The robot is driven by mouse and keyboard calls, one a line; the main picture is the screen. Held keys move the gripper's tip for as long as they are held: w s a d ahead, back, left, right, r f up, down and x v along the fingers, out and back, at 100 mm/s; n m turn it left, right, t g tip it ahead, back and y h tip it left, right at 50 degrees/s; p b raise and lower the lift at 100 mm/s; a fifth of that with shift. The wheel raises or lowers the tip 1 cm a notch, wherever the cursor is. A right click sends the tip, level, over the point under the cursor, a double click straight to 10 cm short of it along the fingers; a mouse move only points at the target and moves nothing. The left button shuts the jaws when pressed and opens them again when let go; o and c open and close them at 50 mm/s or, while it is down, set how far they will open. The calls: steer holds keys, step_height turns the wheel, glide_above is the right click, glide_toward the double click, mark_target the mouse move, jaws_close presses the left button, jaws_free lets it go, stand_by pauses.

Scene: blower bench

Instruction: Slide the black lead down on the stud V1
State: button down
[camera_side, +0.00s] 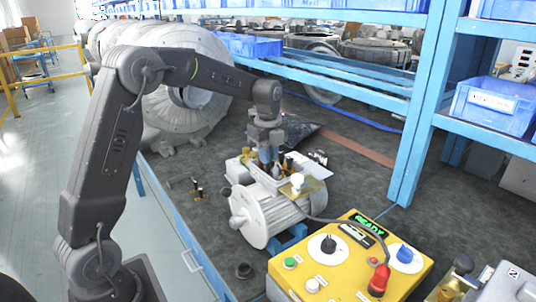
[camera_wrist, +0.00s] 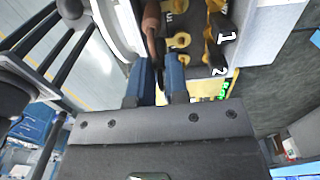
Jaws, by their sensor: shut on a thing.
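The motor (camera_side: 270,212) lies on the bench with its terminal box open on top. My gripper (camera_side: 268,165) points down over the box, its blue fingers low among the terminals. In the wrist view my gripper (camera_wrist: 159,80) is shut on a thin dark piece, the black lead (camera_wrist: 160,52), seen between the fingers. A brown lead (camera_wrist: 150,22) runs just beyond it. Brass studs and nuts (camera_wrist: 181,40) stand right of the fingers. I cannot tell which stud is V1, or whether the held lead is around it; the fingers hide that spot.
A yellow control box (camera_side: 350,262) with a READY display stands in front right of the motor, a cable running between them. A blue shelf post (camera_side: 408,150) rises behind right.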

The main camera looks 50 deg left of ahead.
steer(key=shift+f, duration=0.35)
stand_by(0.4)
steer(key=c, duration=1.1)
jaws_free()
steer(key=shift+o, duration=0.2)
steer(key=shift+r, duration=0.1)
step_height(320, 180, up, 14)
steer(key=shift+d, duration=0.1)
